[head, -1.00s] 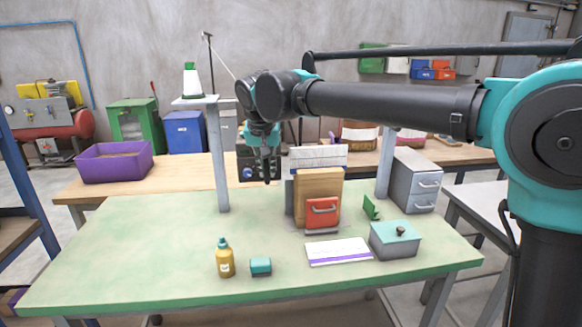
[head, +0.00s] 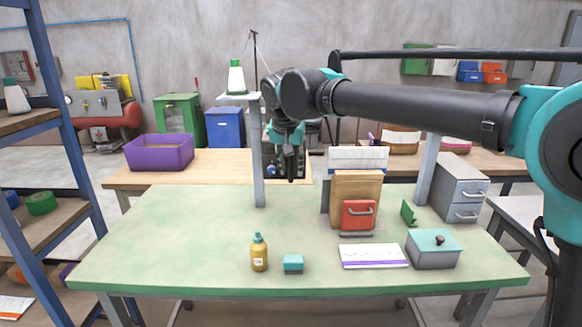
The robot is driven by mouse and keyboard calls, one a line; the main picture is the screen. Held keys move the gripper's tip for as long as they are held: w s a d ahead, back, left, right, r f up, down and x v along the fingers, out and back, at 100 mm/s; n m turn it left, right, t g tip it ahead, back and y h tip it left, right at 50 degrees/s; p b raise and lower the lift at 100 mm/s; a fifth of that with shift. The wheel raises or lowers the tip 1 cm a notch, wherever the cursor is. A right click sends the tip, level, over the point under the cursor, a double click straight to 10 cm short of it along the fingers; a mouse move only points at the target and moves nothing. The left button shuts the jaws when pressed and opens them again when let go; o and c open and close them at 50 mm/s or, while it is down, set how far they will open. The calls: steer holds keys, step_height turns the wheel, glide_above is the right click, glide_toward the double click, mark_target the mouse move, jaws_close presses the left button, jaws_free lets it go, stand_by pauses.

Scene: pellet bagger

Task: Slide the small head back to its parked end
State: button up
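My gripper (head: 290,165) points down above the back of the green bench, between the left post (head: 258,150) and the brown sack (head: 353,187). It appears small and dark, and whether its fingers are open or shut is unclear. I cannot clearly pick out the small head. A dark box with small round dials (head: 272,171) shows partly behind my gripper, but I cannot tell whether it is the head. A white cone with a green tip (head: 236,77) stands on a plate atop the left post. My arm hides much of the space between the posts.
On the green bench (head: 190,225) are a yellow bottle (head: 259,253), a teal block (head: 293,263), a white-purple card (head: 373,256) and a lidded grey box (head: 432,250). A red handled piece (head: 359,214) fronts the sack. Grey drawers (head: 460,190) stand right. The bench's left half is clear.

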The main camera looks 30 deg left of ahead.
steer(key=v, duration=1.2)
stand_by(0.5)
steer(key=w+d+f+m, duration=0.1)
steer(key=w+d+f, duration=0.7)
steer(key=w+d, duration=0.35)
steer(key=w+d+f+m+h, duration=0.1)
steer(key=w+d+f, duration=0.3)
steer(key=d, duration=0.6)
steer(key=w+d+f, duration=0.1)
steer(key=d+f, duration=0.5)
steer(key=d, duration=0.4)
steer(key=s+d+f+m, duration=0.1)
steer(key=s+d+f, duration=0.4)
steer(key=d+f, duration=0.2)
steer(key=s+d+f, duration=0.5)
steer(key=d+f, duration=0.2)
steer(key=d, duration=0.5)
steer(key=s+d+f+m, duration=0.1)
steer(key=s+d+f, duration=0.4)
steer(key=d+f, duration=0.3)
steer(key=shift+s+d+m+h, duration=0.15)
steer(key=shift+d+m+h, duration=0.2)
steer(key=shift+d, duration=0.4)
